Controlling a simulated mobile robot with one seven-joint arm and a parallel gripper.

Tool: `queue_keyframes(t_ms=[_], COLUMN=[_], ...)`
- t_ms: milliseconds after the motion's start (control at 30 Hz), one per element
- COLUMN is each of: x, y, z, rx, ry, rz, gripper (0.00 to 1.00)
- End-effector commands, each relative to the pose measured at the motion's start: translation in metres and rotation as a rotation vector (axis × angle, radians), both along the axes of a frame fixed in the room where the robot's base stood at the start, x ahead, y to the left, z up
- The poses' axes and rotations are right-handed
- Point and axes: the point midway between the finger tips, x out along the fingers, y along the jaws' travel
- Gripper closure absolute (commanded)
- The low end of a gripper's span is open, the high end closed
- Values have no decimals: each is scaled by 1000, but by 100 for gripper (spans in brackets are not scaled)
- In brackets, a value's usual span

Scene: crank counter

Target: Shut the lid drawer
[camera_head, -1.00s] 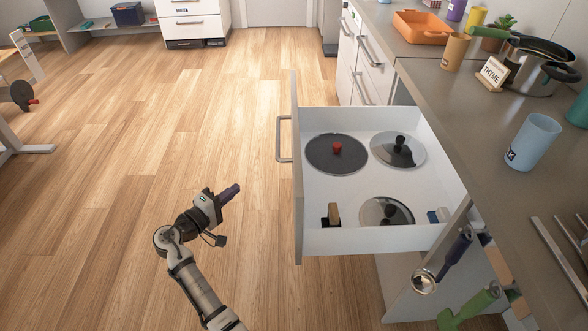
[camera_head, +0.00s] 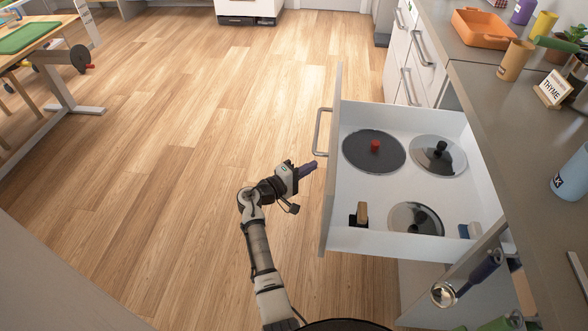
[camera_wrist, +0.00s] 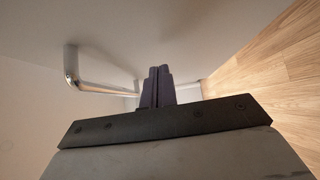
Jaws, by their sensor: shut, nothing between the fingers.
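The lid drawer (camera_head: 331,225) stands pulled out from the counter at the right in the head view. It holds a dark lid with a red knob (camera_head: 374,150), two glass lids (camera_head: 439,157) and a small wood-and-black piece (camera_head: 359,214). Its bar handle (camera_head: 319,132) is on the front's outer face and also shows at the left in the wrist view (camera_wrist: 100,88). My gripper (camera_head: 314,168) is shut and empty, close to the drawer front just below the handle. The wrist view shows its fingers (camera_wrist: 157,80) together, pointing at the pale front. I cannot tell whether they touch it.
The counter (camera_head: 490,110) runs along the right, with an orange tray (camera_head: 488,32), cups and a THYME sign (camera_head: 553,89) on top. A ladle (camera_head: 446,293) hangs near the drawer's near side.

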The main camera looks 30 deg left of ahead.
Motion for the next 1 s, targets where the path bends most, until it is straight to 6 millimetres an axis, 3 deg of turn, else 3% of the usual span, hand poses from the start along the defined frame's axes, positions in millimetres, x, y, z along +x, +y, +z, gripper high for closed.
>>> queue_keyframes(t_ms=[233,767,1000], x=[6,8,16], y=[-20,-26,-53], z=[1,0,0], rx=[1,1,0], ry=[0,0,-1], rz=[-1,-1,-7], gripper=[100,100,100])
